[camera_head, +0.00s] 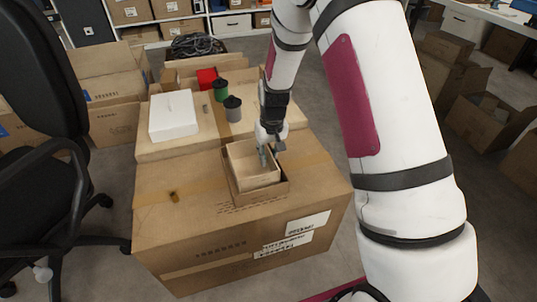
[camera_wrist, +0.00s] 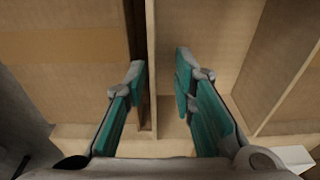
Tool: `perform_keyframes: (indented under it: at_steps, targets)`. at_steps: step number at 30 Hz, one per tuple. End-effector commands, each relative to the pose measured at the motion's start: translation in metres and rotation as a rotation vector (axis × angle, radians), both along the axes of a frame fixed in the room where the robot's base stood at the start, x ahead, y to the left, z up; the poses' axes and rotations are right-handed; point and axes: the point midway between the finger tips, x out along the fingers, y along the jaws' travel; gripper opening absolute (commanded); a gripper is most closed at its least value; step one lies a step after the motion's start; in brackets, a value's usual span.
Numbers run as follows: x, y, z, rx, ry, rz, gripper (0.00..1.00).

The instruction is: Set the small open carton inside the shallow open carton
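The small open carton (camera_head: 254,172) is pale inside and sits within the shallow open carton (camera_head: 266,196), its rim standing above the shallow carton's walls. Whether it rests flat on the bottom is hidden. My gripper (camera_head: 270,150) is at the small carton's far right side, pointing down. In the wrist view my gripper (camera_wrist: 156,85) is open, with a gap between its green-sided fingers. A thin upright wall of the small carton (camera_wrist: 151,60) runs between them, with one finger on its inner side and one on its outer side. Neither finger clearly touches it.
Both stand on a large taped carton (camera_head: 180,230). Behind are a white box (camera_head: 173,115), a green canister (camera_head: 221,90), a grey canister (camera_head: 233,109) and a red item (camera_head: 206,78). An office chair (camera_head: 45,130) stands left; open cartons (camera_head: 487,110) lie right. The large carton's left top is mostly clear.

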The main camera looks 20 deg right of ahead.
Motion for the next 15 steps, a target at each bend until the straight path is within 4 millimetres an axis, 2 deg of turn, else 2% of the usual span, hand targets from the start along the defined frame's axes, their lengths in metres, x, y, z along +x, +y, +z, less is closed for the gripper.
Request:
perform_keyframes:
  at_steps: [5,15]
  targets:
    - [-0.001,0.000,0.026,0.000,-0.003,0.000,0.25]
    - [-0.010,-0.002,0.096,0.000,-0.004,0.002,0.25]
